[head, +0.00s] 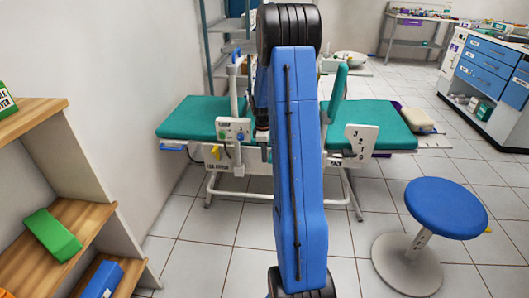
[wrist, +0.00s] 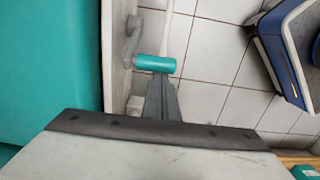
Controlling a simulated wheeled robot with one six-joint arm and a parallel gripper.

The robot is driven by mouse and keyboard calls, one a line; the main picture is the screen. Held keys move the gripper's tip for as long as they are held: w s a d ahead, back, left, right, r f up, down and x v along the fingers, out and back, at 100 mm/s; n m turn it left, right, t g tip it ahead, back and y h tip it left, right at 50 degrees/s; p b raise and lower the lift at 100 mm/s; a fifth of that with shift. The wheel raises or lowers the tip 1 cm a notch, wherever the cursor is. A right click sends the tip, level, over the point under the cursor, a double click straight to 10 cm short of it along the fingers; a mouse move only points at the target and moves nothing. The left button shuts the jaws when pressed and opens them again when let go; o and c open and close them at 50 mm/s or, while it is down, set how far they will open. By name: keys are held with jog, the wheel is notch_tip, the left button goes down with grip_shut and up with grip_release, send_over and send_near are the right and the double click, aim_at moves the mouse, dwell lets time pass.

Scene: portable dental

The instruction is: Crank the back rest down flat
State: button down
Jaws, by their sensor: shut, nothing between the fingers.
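The treatment chair has teal pads, with a left section (head: 195,118) and a right section (head: 380,122) lying level. A teal panel (head: 336,92), seen nearly edge-on, stands steeply upright between them, apparently the back rest; my arm partly hides it. A white plate with numbers (head: 361,140) is on the chair's near side. In the wrist view, a grey crank arm (wrist: 133,38) carries a teal handle (wrist: 154,64). My gripper (wrist: 161,80) is shut and empty, its tips just below the handle in the picture. I cannot tell whether they touch. In the head view my arm hides the gripper.
A blue round stool (head: 446,208) stands at front right. A wooden shelf (head: 38,118) is at the left, and a blue-drawer cabinet (head: 486,75) is at the back right. A control box (head: 233,129) is on the chair. Tiled floor is open between chair and stool.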

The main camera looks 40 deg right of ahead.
dwell(0.5)
jog(key=shift+s+d+r+t, duration=0.15)
jog(key=shift+s+d+t, duration=0.05)
jog(key=shift+s+t, duration=0.1)
jog(key=shift+d+r, duration=0.1)
jog(key=shift+s+d+r+t+y, duration=0.45)
jog(key=shift+s+d+t+y, duration=0.1)
jog(key=shift+s+t+y, duration=0.2)
jog(key=shift+s+d+r, duration=0.2)
jog(key=shift+s+d, duration=0.4)
jog(key=shift+s, duration=0.05)
jog(key=shift+s+d+r, duration=0.2)
jog(key=shift+s+d, duration=0.35)
jog(key=shift+s, duration=0.1)
